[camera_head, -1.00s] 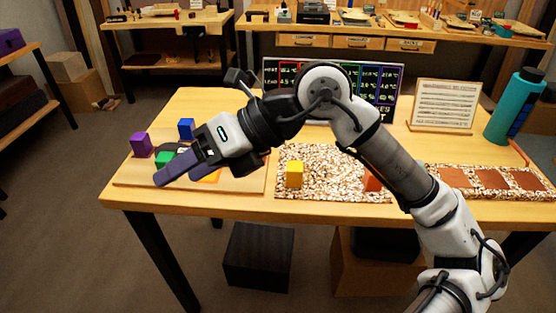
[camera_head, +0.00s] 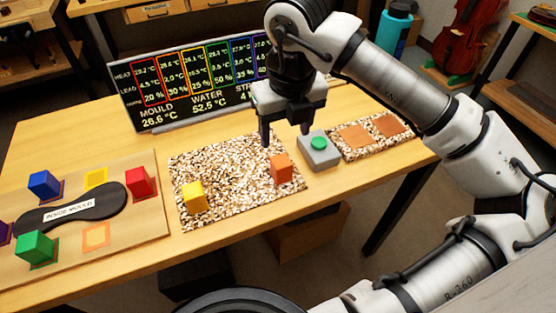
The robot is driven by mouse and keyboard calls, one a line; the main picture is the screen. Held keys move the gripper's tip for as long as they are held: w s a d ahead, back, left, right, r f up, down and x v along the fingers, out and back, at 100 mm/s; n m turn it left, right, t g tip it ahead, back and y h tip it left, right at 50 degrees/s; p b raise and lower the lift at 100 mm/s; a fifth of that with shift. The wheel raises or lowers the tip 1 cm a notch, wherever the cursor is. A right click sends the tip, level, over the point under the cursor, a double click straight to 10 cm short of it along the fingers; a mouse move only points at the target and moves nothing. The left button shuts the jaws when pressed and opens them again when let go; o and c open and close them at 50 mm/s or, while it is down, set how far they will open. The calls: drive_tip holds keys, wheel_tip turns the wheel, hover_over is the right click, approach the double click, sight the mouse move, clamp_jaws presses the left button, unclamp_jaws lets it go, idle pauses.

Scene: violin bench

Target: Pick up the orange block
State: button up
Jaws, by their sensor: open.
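The orange block (camera_head: 282,168) stands on the right part of a speckled brown-and-white mat (camera_head: 232,165). My gripper (camera_head: 286,138) points down above and just behind the block, with its two fingers spread apart. Nothing shows between the fingers, and the block's top appears just below them. I cannot tell the exact height of the fingertips over the block.
A yellow block (camera_head: 193,197) stands at the mat's left. A grey box with a green button (camera_head: 319,150) is close to the right of the orange block. A board (camera_head: 140,222) at left holds red, blue and green blocks. A display (camera_head: 165,88) stands behind.

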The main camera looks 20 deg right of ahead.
sight(281, 161)
drive_tip(key=f, duration=0.6)
drive_tip(key=shift+w+p, duration=0.3)
drive_tip(key=shift+p, duration=0.1)
drive_tip(key=shift+w+f+p, duration=0.2)
drive_tip(key=shift+f+p, duration=0.15)
drive_tip(key=shift+f, duration=0.5)
drive_tip(key=shift+w+f+p, duration=0.2)
drive_tip(key=shift+f+p, duration=0.15)
drive_tip(key=shift+f, duration=0.55)
drive_tip(key=shift+w+f+p, duration=0.2)
drive_tip(key=shift+f+p, duration=0.15)
drive_tip(key=shift+f, duration=0.5)
drive_tip(key=c, duration=1.1)
